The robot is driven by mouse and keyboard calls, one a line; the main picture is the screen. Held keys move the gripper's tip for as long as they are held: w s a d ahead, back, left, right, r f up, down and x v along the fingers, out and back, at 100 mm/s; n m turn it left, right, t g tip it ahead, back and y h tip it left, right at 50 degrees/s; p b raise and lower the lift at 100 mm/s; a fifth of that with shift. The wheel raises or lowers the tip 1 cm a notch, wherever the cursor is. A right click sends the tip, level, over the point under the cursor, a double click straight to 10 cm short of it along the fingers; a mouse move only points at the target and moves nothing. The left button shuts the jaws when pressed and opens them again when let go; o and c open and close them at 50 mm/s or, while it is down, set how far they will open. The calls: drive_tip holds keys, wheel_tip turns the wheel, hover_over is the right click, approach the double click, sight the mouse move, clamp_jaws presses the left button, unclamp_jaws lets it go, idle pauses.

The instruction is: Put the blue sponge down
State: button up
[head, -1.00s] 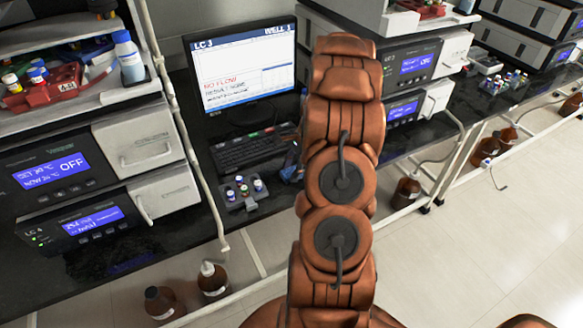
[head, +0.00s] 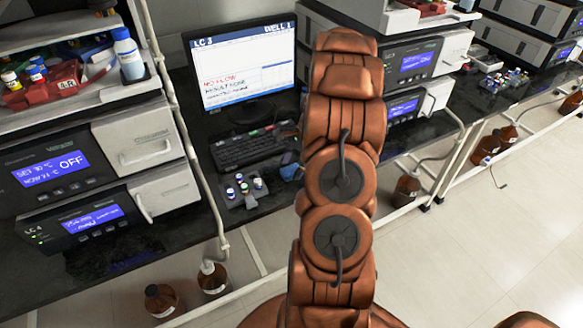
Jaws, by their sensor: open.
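The blue sponge (head: 291,172) shows as a small blue patch low beside the left edge of my arm, on the dark bench just right of the vial rack. Part of it is hidden behind my arm. My gripper (head: 288,158) shows only as a small dark piece at the arm's left edge, just above the sponge. The rest of it is behind my arm. It is open; whether it touches the sponge cannot be told.
A small rack of vials (head: 243,190) stands left of the sponge. A keyboard (head: 245,149) and monitor (head: 240,65) are behind it. Instrument stacks (head: 90,190) flank the bench on both sides. A thin white post (head: 190,140) stands at left. Brown bottles (head: 212,278) are below the bench.

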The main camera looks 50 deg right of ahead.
drive_tip(key=b+v, duration=0.2)
drive_tip(key=v, duration=0.9)
drive_tip(key=a+r+n+g, duration=0.1)
drive_tip(key=a+r+n, duration=0.2)
drive_tip(key=a, duration=0.4)
drive_tip(key=a+r+n, duration=0.2)
drive_tip(key=a+n, duration=0.1)
drive_tip(key=a, duration=0.4)
drive_tip(key=s+a+r+n+g+h, duration=0.15)
drive_tip(key=s+a+n, duration=0.35)
drive_tip(key=a, duration=0.7)
drive_tip(key=s+a+n+h, duration=0.1)
drive_tip(key=s+a+n, duration=0.4)
drive_tip(key=s, duration=0.3)
drive_tip(key=s+a+n+h, duration=0.1)
drive_tip(key=s+a+n, duration=0.4)
drive_tip(key=s, duration=0.4)
drive_tip(key=shift+s+a+f+n+g+h, duration=0.2)
drive_tip(key=shift+a+f+n+g+h, duration=0.2)
drive_tip(key=shift+f, duration=0.1)
drive_tip(key=shift+r, duration=0.1)
wheel_tip(320, 180, up, 4)
drive_tip(key=p, duration=0.3)
drive_tip(key=shift+p, duration=0.35)
drive_tip(key=shift+f, duration=0.3)
drive_tip(key=shift+c, duration=0.2)
